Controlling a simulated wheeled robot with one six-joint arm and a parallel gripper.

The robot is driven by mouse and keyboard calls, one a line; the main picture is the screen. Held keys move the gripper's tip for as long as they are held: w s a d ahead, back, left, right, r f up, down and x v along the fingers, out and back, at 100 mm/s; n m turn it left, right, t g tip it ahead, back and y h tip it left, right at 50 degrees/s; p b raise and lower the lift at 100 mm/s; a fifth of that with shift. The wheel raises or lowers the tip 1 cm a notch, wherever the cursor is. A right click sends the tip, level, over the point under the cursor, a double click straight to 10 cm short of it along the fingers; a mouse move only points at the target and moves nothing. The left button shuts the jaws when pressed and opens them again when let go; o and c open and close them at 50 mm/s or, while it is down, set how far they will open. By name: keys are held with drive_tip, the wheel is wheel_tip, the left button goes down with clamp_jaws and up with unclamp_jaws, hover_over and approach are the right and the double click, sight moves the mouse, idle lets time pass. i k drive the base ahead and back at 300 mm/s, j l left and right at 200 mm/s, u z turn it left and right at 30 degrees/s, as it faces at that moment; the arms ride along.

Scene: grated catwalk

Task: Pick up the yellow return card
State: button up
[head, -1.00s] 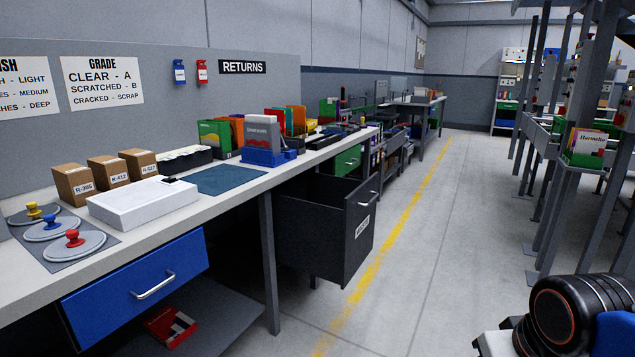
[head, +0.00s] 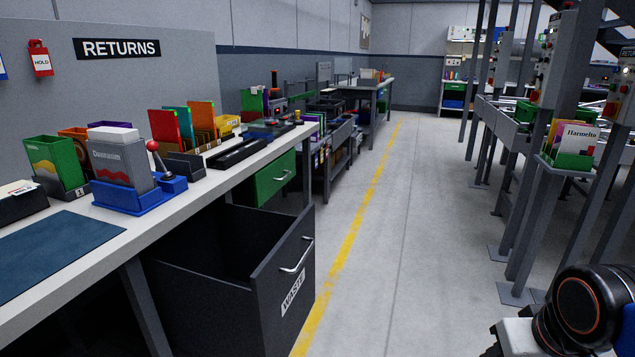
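I cannot pick out a yellow return card for certain. A small yellow item (head: 228,123) stands on the bench behind the upright coloured folders, too small to identify. A grey holder (head: 118,160) with white cards showing at its top sits in a blue base (head: 130,198) near the bench's front edge. My gripper is not in view; only a black joint of my arm shows at the lower right, well away from the bench.
The bench (head: 180,200) runs along the left under a RETURNS sign (head: 117,48). A dark waste drawer (head: 285,290) stands open into the aisle. A green box of cards (head: 572,150) is on the right. The floor (head: 410,230) between is clear.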

sight(224, 131)
drive_tip(key=i+l, duration=0.1)
drive_tip(key=i, duration=1.6)
drive_tip(key=i+j+u, duration=0.05)
drive_tip(key=j, duration=0.05)
